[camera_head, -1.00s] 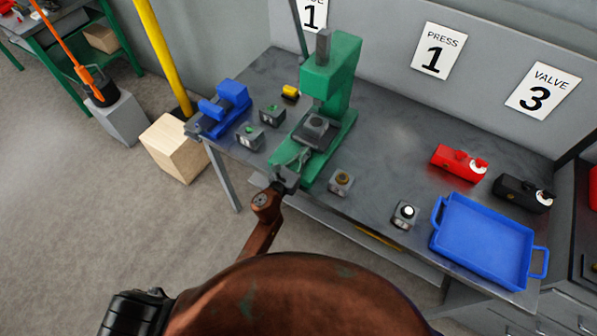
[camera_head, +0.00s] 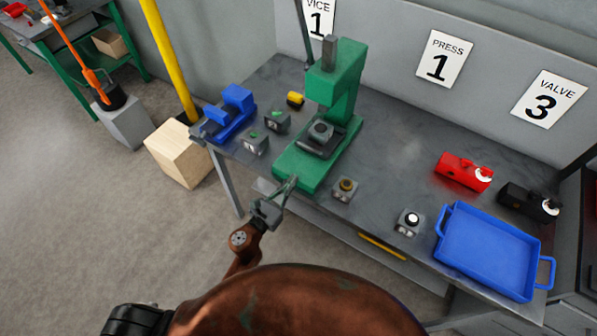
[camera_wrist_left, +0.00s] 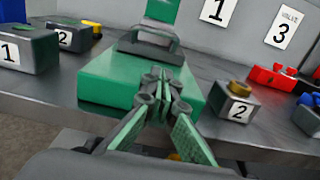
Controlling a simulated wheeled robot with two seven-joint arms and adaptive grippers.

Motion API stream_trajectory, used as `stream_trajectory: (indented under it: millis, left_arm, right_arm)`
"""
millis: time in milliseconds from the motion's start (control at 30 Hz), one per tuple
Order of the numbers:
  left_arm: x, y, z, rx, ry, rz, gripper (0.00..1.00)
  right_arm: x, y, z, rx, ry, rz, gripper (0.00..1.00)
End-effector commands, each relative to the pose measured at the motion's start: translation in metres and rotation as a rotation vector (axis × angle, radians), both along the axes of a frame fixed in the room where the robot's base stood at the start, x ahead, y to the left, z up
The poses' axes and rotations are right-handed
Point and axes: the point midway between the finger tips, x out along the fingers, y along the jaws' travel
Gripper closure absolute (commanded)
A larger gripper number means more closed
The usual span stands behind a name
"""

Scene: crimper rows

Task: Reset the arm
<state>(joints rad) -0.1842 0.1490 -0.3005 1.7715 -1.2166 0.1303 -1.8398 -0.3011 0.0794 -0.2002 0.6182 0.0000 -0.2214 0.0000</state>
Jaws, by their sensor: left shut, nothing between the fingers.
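My left gripper (camera_head: 289,183) is shut and empty, at the front edge of the green press (camera_head: 340,92) in the head view. Its arm comes up from the bottom of the picture. In the left wrist view the closed fingers (camera_wrist_left: 160,76) show in front of the green press base (camera_wrist_left: 105,78). I cannot tell if they touch it. A grey block with a dark part on top sits on the press base. My right gripper is not in view.
The grey workbench (camera_head: 400,150) carries a blue vice (camera_head: 232,108), small numbered boxes, a red valve (camera_head: 462,171), a black valve (camera_head: 527,201) and a blue tray (camera_head: 487,252). A wooden block (camera_head: 180,155) stands on the floor at left. Floor in front of the bench is clear.

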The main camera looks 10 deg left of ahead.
Motion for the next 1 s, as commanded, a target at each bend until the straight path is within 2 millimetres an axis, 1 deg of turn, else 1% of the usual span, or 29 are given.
stream_trajectory:
  millis: [33,133,433,467,533,567,667,700,767,800,867,900,967,1000]
  left_arm:
    - [-0.005,0.003,-0.001,0.001,0.001,0.001,1.00]
    - [-0.011,0.005,0.000,0.002,0.000,0.001,1.00]
    - [-0.013,0.008,0.001,-0.006,0.002,0.006,1.00]
    - [-0.013,0.011,0.001,-0.018,0.006,0.015,1.00]
    - [-0.012,0.025,0.004,-0.082,0.031,0.059,1.00]
    - [-0.011,0.034,0.006,-0.130,0.047,0.090,1.00]
    - [-0.013,0.086,0.011,-0.383,0.130,0.248,1.00]
    - [-0.017,0.112,0.010,-0.521,0.171,0.330,1.00]
    - [-0.028,0.154,0.003,-0.758,0.236,0.466,1.00]
    - [-0.039,0.180,-0.005,-0.922,0.276,0.557,1.00]
    - [-0.058,0.212,-0.020,-1.163,0.331,0.692,1.00]
    - [-0.074,0.230,-0.031,-1.323,0.363,0.781,1.00]
    - [-0.100,0.251,-0.051,-1.555,0.405,0.918,1.00]
    - [-0.118,0.260,-0.064,-1.698,0.427,1.005,1.00]
  right_arm:
    - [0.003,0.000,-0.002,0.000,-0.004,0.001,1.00]
    - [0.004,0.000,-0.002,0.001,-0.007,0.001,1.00]
    - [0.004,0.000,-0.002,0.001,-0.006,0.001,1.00]
    - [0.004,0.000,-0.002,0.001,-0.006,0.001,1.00]
    - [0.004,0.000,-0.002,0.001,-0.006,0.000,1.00]
    - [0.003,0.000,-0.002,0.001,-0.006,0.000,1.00]
    - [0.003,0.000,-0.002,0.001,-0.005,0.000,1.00]
    - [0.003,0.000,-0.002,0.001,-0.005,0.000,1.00]
    - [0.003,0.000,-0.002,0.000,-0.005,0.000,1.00]
    - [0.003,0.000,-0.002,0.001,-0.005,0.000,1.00]
    - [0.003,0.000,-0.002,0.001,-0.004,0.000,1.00]
    - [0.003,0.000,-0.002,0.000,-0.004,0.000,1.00]
    - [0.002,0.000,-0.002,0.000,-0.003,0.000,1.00]
    - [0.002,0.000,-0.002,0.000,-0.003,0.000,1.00]
